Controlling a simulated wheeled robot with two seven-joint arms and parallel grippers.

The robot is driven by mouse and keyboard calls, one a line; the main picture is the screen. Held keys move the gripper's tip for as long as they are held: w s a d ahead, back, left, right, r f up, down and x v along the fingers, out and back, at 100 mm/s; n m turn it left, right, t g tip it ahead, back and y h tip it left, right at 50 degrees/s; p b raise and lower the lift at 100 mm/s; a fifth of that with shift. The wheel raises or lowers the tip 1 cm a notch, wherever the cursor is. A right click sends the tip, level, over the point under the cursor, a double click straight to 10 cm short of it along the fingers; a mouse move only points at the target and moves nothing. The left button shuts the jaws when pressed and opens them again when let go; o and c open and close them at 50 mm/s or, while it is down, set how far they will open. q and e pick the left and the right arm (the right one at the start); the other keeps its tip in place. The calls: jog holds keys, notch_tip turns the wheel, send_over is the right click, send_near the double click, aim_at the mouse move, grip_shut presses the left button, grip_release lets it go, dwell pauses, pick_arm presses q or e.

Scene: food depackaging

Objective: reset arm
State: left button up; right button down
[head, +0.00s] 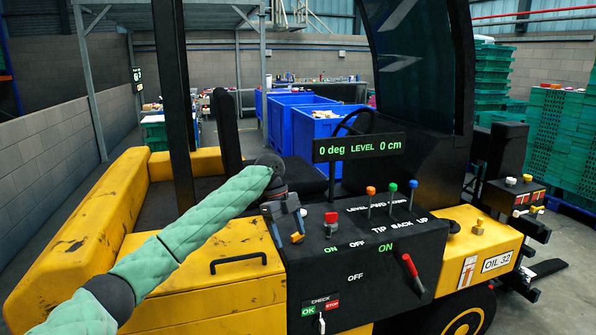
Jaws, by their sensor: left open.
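My left arm, in a green padded sleeve, reaches in from the lower left of the head view. My left gripper (288,236) is open and points down at the left end of the black control panel (345,272) of a yellow forklift. Small white and orange knobs show right beside its fingers; whether they touch is unclear. Nothing shows held between the fingers. My right gripper is out of view.
The panel carries levers with orange (371,190), green (393,187) and blue (413,184) knobs, and a red-handled lever (411,268). A display (358,147) reads "0 deg LEVEL 0 cm". Blue bins (325,135) and green crates (552,140) stand behind.

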pick_arm(q)
jog(key=s+d+f+n+t+h, duration=0.25)
jog(key=s+f+n, duration=0.75)
jog(key=s+f, duration=1.6)
jog(key=s+a+f+n+t+y, duration=0.25)
jog(key=s+a+n, duration=0.45)
jog(key=s+a, duration=0.5)
jog(key=s+a+f+n+t+y, duration=0.3)
jog(key=s+a+n, duration=0.55)
jog(key=s, duration=0.65)
jog(key=s+d+f+g, duration=0.1)
jog(key=d+f, duration=0.1)
jog(key=f, duration=1)
jog(key=s+d+f+g, duration=0.1)
jog(key=d+f+g, duration=0.1)
jog(key=f, duration=0.9)
jog(key=shift+d+f+m+g+h, duration=0.3)
jog(key=shift+d+f+m, duration=0.05)
jog(key=shift+m, duration=0.1)
